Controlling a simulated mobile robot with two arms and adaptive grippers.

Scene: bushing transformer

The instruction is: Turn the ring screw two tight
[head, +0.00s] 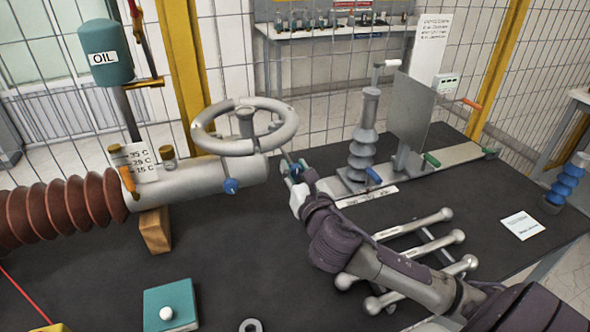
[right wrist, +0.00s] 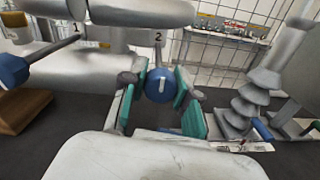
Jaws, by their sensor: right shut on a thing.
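Ring screw two has a round blue knob (right wrist: 160,85) with a white mark, under a "2" label in the right wrist view. It sits between the teal pads of my right gripper (right wrist: 160,92), which is shut on it. In the head view, my right gripper (head: 297,175) is at the right end of the grey horizontal cylinder (head: 195,186), below the handwheel (head: 245,125), and largely hides this knob. Ring screw one, also with a blue knob (head: 231,186), hangs free to the left; it also shows in the right wrist view (right wrist: 14,70). My left gripper is not in view.
A grey ribbed insulator (head: 364,140) and a metal plate (head: 404,112) stand right of the gripper. Several metal rods (head: 425,250) lie under my right arm. A teal box (head: 171,303) with a white knob is at the front.

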